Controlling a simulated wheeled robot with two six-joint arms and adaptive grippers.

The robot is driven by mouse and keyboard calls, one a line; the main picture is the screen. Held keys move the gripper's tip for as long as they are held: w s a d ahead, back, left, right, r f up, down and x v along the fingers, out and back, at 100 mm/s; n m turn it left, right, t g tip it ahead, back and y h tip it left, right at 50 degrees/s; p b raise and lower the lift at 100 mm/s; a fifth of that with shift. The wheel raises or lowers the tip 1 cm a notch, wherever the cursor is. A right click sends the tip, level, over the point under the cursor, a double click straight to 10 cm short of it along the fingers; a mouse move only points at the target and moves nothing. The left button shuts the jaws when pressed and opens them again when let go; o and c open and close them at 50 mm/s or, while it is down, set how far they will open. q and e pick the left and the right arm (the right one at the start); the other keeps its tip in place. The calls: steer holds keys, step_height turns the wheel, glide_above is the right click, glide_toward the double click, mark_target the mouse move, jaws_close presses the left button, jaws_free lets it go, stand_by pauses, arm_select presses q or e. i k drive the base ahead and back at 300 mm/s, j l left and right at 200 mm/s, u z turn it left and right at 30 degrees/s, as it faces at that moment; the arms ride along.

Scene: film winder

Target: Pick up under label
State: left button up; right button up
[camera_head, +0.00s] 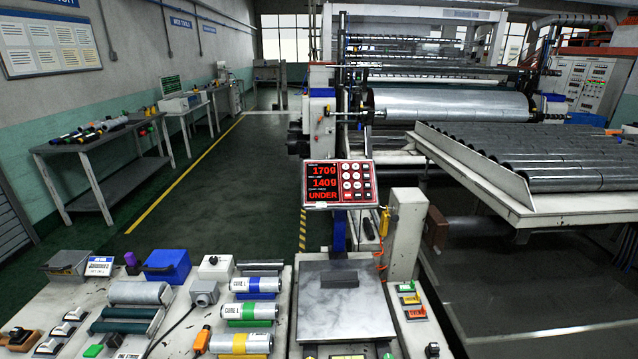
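Three small label-like pieces lie in a column on the white surface right of the scale: a green one (406,287), an orange-yellow one (411,299) and a red one (416,313). Their print is too small to read, so I cannot tell which is the under label. The scale's red display (340,184) shows 170 g, 140 g and the word UNDER. The silver scale plate (345,318) has a small dark grey block (339,281) on it. Neither of my grippers is in view.
Left of the scale lie several core rolls (249,313) with blue, green and yellow bands. A white post (405,233) stands behind the labels. An orange coiled cable (381,245) hangs beside it. The winder and its sloped roll table (478,165) fill the right.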

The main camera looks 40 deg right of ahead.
mark_target(415, 299)
steer(key=k+j+z, duration=0.1)
steer(key=z, duration=1.1)
steer(key=i+z, duration=0.1)
steer(key=z, duration=0.65)
steer(key=u, duration=1.55)
steer(key=i+j+z, duration=0.1)
steer(key=i+z, duration=0.15)
steer(key=z, duration=0.25)
steer(key=i+j+z, duration=0.2)
steer(key=z, duration=0.3)
